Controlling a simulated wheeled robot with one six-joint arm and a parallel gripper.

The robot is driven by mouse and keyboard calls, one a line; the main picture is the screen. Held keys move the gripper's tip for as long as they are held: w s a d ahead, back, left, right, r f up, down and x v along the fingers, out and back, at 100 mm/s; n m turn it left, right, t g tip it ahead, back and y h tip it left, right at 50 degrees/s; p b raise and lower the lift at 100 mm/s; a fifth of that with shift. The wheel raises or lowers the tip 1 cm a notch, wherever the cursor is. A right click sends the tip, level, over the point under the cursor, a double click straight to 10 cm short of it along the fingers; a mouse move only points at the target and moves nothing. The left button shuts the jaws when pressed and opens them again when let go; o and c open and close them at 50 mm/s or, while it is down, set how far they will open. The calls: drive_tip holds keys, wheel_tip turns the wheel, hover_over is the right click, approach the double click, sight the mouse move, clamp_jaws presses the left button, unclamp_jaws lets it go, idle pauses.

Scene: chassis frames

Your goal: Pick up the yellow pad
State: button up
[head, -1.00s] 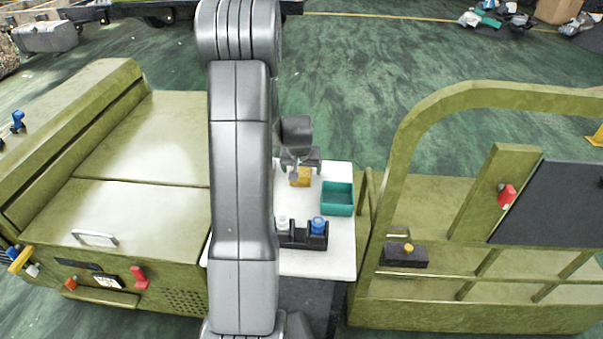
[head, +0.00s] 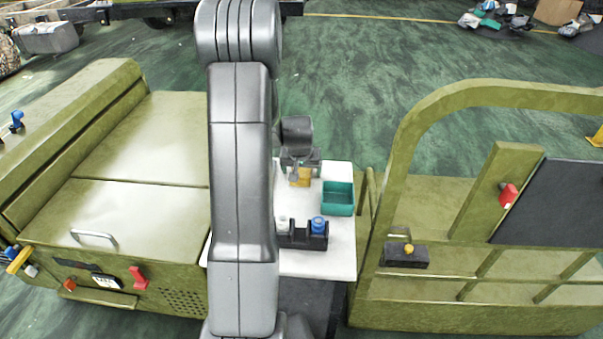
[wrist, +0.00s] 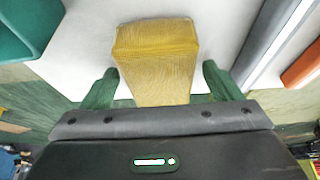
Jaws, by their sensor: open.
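The yellow pad (wrist: 155,62) is a block with a ribbed yellow surface. It lies on the white table top (wrist: 85,40) and reaches between the green fingers of my gripper (wrist: 159,86) in the wrist view. The fingers are open, one on each side of the pad, with small gaps visible. In the head view the pad (head: 301,177) shows below my gripper (head: 301,163) at the far end of the white table. My arm hides the table's left part.
A teal open bin (head: 338,198) stands right of the pad. A black holder (head: 303,236) with a blue-topped item (head: 318,224) stands nearer. An olive chassis body (head: 130,220) is left, and an olive door frame (head: 460,270) is right.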

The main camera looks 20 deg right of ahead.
drive_tip(key=c, duration=1.1)
drive_tip(key=shift+r, duration=0.1)
wheel_tip(320, 180, up, 10)
drive_tip(key=shift+r+p, duration=0.15)
drive_tip(key=shift+p, duration=0.6)
